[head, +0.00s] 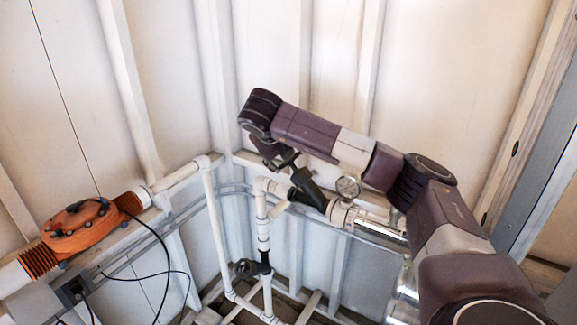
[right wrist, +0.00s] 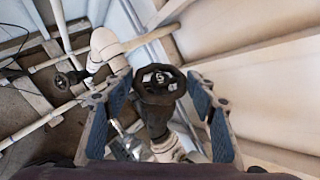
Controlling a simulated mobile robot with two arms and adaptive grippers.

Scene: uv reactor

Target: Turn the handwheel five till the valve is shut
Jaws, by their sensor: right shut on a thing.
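Handwheel five (right wrist: 157,76) is a dark, ribbed wheel with a pale 5 on its hub, in the middle of the right wrist view. It sits on a black valve body (head: 308,188) in the white pipe run. In the head view the gripper and wrist hide most of the wheel. I cannot tell from the frames how far the valve is turned. My left gripper is not in view.
A second dark handwheel (head: 243,268) sits lower on the white pipes. A pressure gauge (head: 348,187) and a shiny metal cylinder (head: 378,228) are close to my right arm. An orange unit (head: 82,226) with black cables is at the left. Pale wall panels stand close behind.

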